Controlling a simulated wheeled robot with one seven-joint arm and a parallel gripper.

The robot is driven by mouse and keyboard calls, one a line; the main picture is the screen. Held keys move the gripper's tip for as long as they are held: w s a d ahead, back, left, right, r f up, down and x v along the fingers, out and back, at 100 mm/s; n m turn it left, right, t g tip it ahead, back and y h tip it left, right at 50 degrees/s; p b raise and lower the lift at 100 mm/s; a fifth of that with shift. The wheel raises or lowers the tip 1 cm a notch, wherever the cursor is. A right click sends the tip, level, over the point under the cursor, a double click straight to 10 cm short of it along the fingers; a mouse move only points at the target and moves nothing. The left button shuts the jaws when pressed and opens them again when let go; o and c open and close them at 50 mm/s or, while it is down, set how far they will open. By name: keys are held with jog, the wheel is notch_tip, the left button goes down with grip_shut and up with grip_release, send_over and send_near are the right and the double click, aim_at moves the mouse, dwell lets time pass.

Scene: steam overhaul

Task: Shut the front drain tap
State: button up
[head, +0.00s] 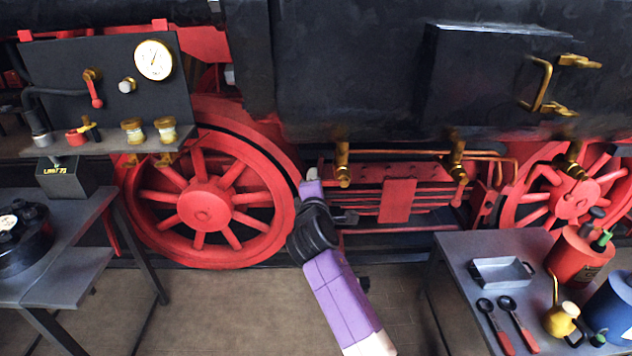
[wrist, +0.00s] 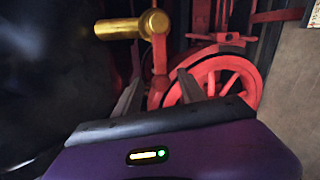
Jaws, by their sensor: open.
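Several brass drain taps hang under the black cylinder casing in the head view: a left one (head: 342,165), a middle one (head: 456,160) and a right one (head: 574,160). No label shows which is the front one. My gripper (head: 312,175) is raised close beside the left tap. In the wrist view a brass tap (wrist: 135,27) lies across the upper left, with a red lever (wrist: 160,68) hanging from its end. My gripper (wrist: 160,88) is open, its two grey fingers on either side of the lever's lower part. Contact cannot be told.
A red spoked wheel (head: 205,205) stands left of my arm. A grey table (head: 475,250) at the lower right holds a tray (head: 502,272), spoons and oil cans. The floor between the benches is clear.

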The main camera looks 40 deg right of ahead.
jog(key=shift+v, duration=1.5)
